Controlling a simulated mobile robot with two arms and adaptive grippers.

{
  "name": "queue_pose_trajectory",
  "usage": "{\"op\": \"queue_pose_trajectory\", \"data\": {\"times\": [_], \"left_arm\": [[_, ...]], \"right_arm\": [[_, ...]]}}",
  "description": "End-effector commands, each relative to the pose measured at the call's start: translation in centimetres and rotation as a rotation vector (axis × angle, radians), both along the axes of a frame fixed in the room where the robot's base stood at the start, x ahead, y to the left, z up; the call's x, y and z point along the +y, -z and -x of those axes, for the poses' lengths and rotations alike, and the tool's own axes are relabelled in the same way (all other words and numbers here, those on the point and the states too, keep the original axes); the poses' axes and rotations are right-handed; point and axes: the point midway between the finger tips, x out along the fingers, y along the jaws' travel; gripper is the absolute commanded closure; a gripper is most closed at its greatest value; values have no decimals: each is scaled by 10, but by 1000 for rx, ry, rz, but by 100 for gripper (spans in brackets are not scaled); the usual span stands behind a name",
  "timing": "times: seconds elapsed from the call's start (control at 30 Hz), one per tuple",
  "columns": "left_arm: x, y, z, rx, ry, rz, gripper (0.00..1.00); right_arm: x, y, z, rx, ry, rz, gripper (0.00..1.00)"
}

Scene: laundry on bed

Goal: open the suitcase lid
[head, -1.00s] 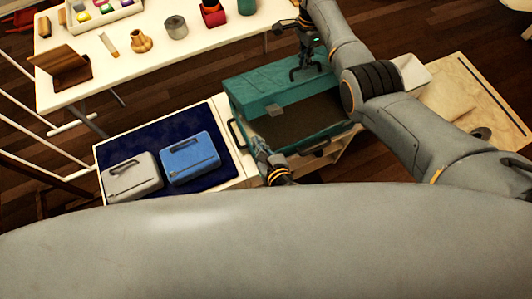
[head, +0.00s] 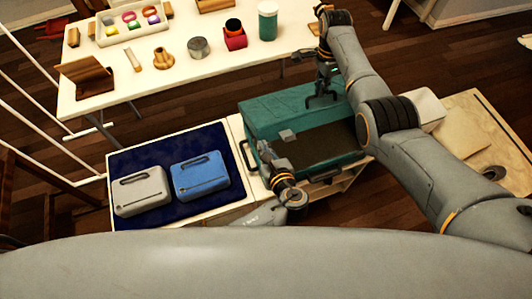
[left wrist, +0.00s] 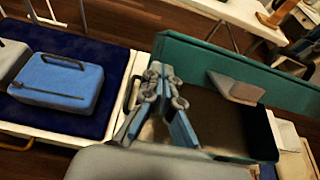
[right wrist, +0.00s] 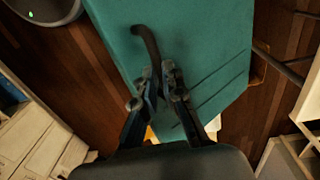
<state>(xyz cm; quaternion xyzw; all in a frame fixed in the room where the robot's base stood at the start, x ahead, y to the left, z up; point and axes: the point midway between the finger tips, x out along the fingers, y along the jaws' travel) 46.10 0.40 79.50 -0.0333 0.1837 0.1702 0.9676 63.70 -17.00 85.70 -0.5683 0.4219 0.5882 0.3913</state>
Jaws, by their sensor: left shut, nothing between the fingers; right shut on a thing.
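The teal suitcase (head: 338,173) has its lid (head: 285,110) partly raised, with the dark brown interior (head: 328,147) showing below it. A grey latch tab on the lid edge shows in the left wrist view (left wrist: 237,88). My right gripper (head: 320,101) is at the lid's back side, shut on its dark curved handle (right wrist: 147,42); the exact contact is partly hidden by the fingers. My left gripper (head: 265,149) is shut and empty near the suitcase's left front end. In the left wrist view its fingertips (left wrist: 160,70) overlap the lid's left end; contact cannot be told.
A grey case (head: 140,191) and a blue case (head: 200,178) lie on a dark blue mat (head: 160,158) to the left. A white table (head: 180,78) with several small objects stands behind. A wooden board (head: 475,120) is at the right.

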Motion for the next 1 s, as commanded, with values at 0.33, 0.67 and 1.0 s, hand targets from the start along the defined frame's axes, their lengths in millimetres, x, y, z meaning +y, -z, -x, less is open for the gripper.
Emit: {"op": "queue_pose_trajectory", "data": {"times": [0.33,0.67,1.0], "left_arm": [[1,1,0,1,0,-1,100],[1,0,-1,0,-1,-1,100],[1,-1,-1,0,-1,-1,100]], "right_arm": [[7,5,0,-7,-4,-13,73],[3,2,-2,-10,-3,-8,66],[2,-9,-3,-12,-2,-4,66]]}}
